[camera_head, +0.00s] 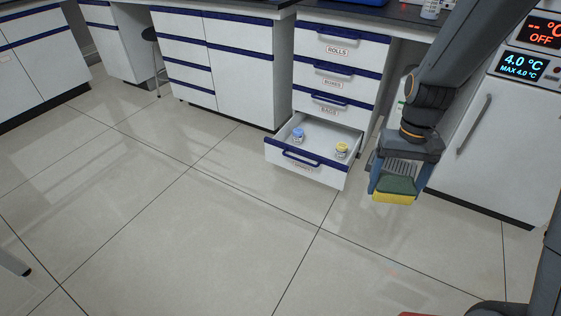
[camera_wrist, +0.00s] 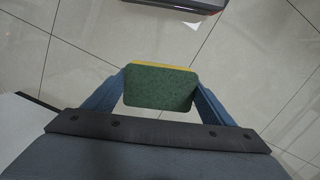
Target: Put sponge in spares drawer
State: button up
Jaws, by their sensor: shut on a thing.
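The sponge (camera_head: 395,192) is yellow with a dark green scouring side. My gripper (camera_head: 393,188) is shut on it and holds it above the floor, to the right of the open bottom drawer. In the wrist view the sponge (camera_wrist: 160,88) sits between the two blue fingers, green face toward the camera. The bottom drawer (camera_head: 300,167) is pulled out, with a blue handle and a label too small to read. It holds a blue-capped jar (camera_head: 298,135) at the left and a yellow-capped jar (camera_head: 341,150) at the right.
Closed drawers labelled ROLLS (camera_head: 337,51), BOARDS (camera_head: 332,84) and BAGS (camera_head: 328,109) are above. A white fridge unit (camera_head: 480,130) with digital displays stands at the right. A stool (camera_head: 150,36) is far back. The tiled floor in front of the drawer is clear.

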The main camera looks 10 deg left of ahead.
aim_at(317, 152)
jog(key=k, duration=0.35)
jog(key=u, duration=1.35)
jog(key=i, duration=2.1)
jog(key=z, duration=1.3)
jog(key=i, duration=0.7)
jog(key=z, duration=0.7)
